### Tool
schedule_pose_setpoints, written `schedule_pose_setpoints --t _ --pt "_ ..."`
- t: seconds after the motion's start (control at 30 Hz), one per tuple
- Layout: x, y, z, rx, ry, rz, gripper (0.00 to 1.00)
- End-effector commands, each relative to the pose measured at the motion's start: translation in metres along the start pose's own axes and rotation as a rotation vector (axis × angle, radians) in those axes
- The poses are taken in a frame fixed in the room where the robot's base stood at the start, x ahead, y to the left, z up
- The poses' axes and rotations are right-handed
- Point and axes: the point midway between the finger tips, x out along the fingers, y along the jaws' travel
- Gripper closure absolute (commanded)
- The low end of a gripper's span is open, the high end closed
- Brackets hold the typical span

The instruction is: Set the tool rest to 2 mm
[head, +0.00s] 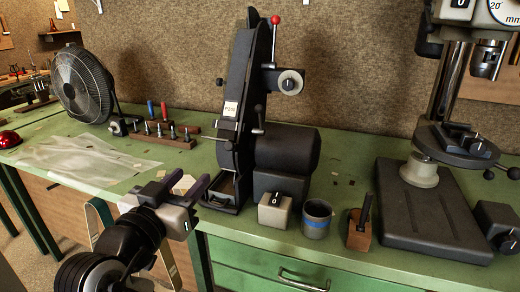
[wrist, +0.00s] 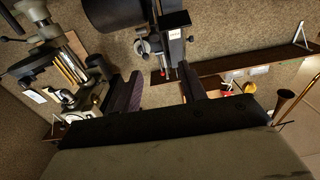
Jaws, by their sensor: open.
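A black belt grinder (head: 245,90) with a white label stands on the green bench in the middle of the head view. What looks like its tool rest (head: 240,128) is a small ledge with a thin rod on the front of the belt column. The gap between rest and belt is too small to read. My gripper (head: 187,183) is open and empty, in front of the grinder and left of its base, apart from it. In the wrist view my gripper's two fingers (wrist: 160,88) are spread, with the labelled grinder column (wrist: 172,35) beyond them.
A drill press (head: 430,210) is at the right. A fan (head: 82,85), plastic sheet (head: 85,160) and tool rack (head: 160,138) are left.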

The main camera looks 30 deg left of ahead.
Motion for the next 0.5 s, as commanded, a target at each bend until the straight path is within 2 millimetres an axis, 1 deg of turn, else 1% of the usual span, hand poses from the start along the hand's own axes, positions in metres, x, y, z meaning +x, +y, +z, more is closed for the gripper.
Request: schedule_pose_setpoints --t 0.13,0.23,0.37,0.5 --pt "0.002 0.003 0.004 0.009 -0.026 0.025 0.58" --pt "0.013 0.004 0.004 0.008 -0.028 0.028 0.58" --pt "0.037 0.005 0.004 0.007 -0.028 0.029 0.58" --pt "0.069 0.006 0.004 0.005 -0.028 0.029 0.58"
